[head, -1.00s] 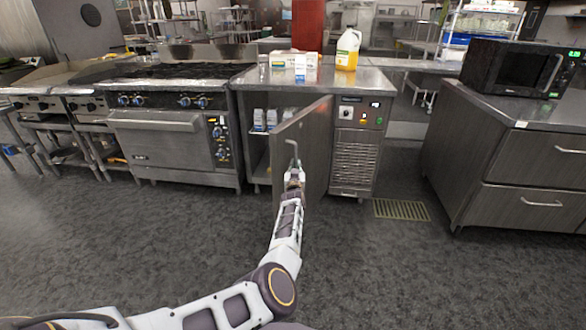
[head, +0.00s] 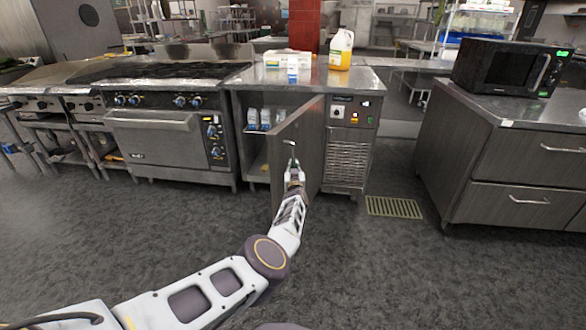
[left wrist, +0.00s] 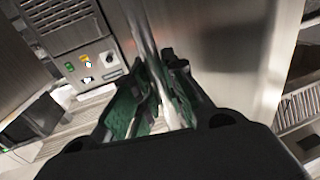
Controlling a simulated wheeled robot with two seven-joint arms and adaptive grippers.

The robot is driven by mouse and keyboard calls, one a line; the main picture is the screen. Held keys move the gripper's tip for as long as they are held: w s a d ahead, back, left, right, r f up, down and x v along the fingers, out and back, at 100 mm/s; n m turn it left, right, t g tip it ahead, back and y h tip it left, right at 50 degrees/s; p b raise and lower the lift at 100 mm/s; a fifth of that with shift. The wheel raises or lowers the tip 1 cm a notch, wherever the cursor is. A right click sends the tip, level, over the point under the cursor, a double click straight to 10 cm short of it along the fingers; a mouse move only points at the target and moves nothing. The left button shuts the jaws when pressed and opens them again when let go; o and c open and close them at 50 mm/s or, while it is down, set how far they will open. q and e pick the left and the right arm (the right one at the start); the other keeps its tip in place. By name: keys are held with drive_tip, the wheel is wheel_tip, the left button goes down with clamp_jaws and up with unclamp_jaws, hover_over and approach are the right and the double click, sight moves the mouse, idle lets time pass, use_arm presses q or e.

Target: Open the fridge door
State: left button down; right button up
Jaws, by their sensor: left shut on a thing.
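The fridge (head: 357,148) is a low steel counter unit with a control panel at its right. Its door (head: 310,140) stands part open, swung out toward me, and the inside shows to the left of the door. My left gripper (head: 292,168) is at the door's metal handle (head: 290,148), on the door's outer edge side. In the left wrist view the handle bar (left wrist: 146,40) runs between the green-padded fingers of the left gripper (left wrist: 155,100), which is shut on it. The control panel also shows there. My right gripper is not in view.
White bottles (head: 259,119) stand on a shelf inside the fridge. A yellow jug (head: 341,50) and a carton (head: 287,62) stand on top. A stove (head: 165,138) is to the left; a drawer counter (head: 500,160) with a microwave (head: 512,66) is to the right. The floor in front is clear.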

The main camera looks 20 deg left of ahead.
use_arm(q)
drive_tip(key=shift+r, duration=0.1)
drive_tip(key=c, duration=1.5)
unclamp_jaws()
drive_tip(key=shift+o, duration=0.2)
drive_tip(key=shift+a, duration=0.25)
